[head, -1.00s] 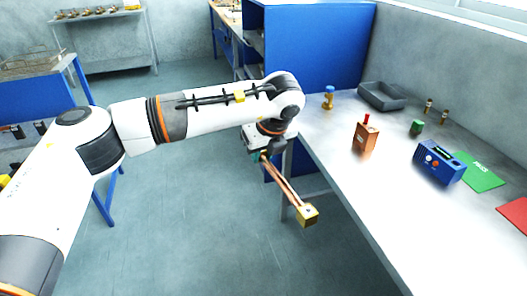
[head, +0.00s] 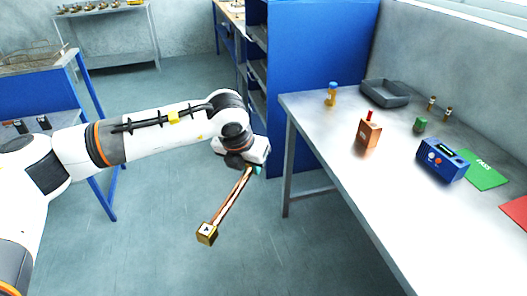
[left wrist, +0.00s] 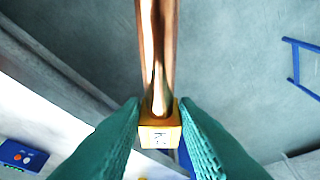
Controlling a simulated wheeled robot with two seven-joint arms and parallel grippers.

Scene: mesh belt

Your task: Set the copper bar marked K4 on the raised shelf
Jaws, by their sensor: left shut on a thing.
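My left gripper (head: 257,170) is shut on a long copper bar (head: 231,199), gripping it near one end. The bar hangs over open floor, slanting down to the lower left. A gold block with a small dark mark (head: 207,233) is on its far end. In the left wrist view the teal fingers (left wrist: 160,135) close on a gold end block with a small white label (left wrist: 157,138); the label is too small to read. The copper bar runs away from it to the top of the picture. I cannot tell for sure which surface is the raised shelf. My right gripper is not in view.
A grey workbench (head: 340,215) is on the right, holding a grey tray (head: 385,93), a copper-coloured block with a red top (head: 369,131), a blue device (head: 442,159) and a green mat (head: 488,172). A blue shelving unit (head: 310,75) stands behind. The floor between is clear.

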